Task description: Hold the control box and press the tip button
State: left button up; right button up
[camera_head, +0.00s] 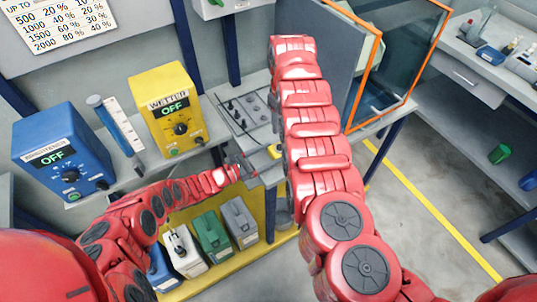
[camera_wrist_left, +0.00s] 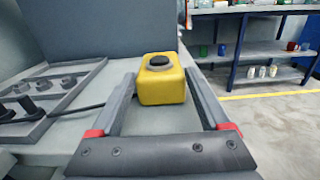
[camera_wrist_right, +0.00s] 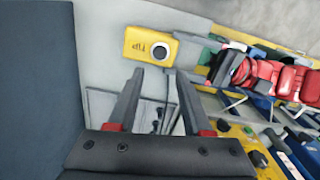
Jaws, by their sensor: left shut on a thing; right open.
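The control box (camera_wrist_left: 162,88) is a small yellow box with a round black button (camera_wrist_left: 160,60) on top. In the left wrist view it stands upright between the fingertips of my left gripper (camera_wrist_left: 160,82), which is shut on its sides. In the head view the box (camera_head: 274,152) is at the bench edge, with my left gripper (camera_head: 260,159) on its left.
A flat grey panel (camera_head: 249,112) with black fittings and a dark cable lies beside the box. An orange-framed glass enclosure (camera_head: 385,75) is behind.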

jog(key=shift+c, duration=0.2)
grip_shut()
dwell(1.5)
